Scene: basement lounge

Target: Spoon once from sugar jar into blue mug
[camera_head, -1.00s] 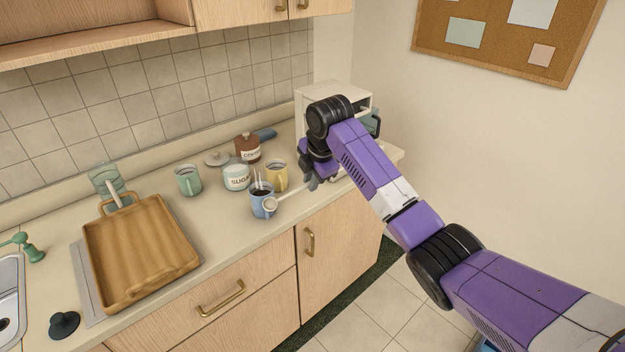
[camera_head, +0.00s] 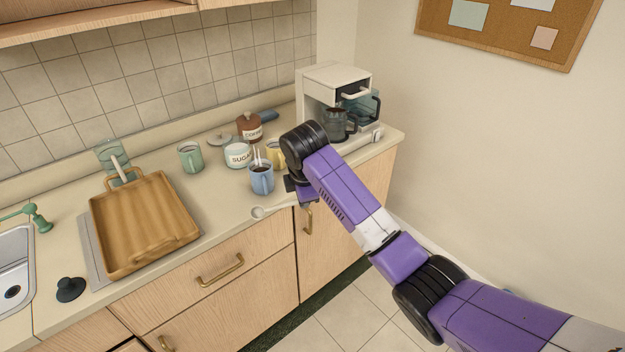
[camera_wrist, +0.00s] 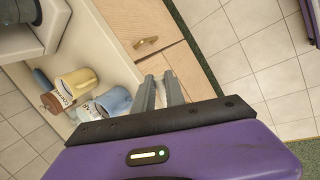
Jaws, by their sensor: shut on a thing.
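My gripper (camera_head: 297,197) is shut on the handle of a pale spoon (camera_head: 261,212), by the front edge of the counter. The spoon's bowl points left, in front of the blue mug and apart from it; whether it holds sugar is too small to tell. The blue mug (camera_head: 262,181) stands upright with dark liquid and pale wisps above it. It also shows in the wrist view (camera_wrist: 114,102). The white sugar jar (camera_head: 237,156) stands open behind it, to the left. In the wrist view my fingers (camera_wrist: 161,88) are close together, and the spoon is not clearly visible.
A yellow mug (camera_head: 275,154) and brown coffee jar (camera_head: 250,128) stand close behind the blue mug. A green mug (camera_head: 190,158) is left of the sugar jar. A wooden tray (camera_head: 145,225) lies left, and a coffee maker (camera_head: 335,95) stands right.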

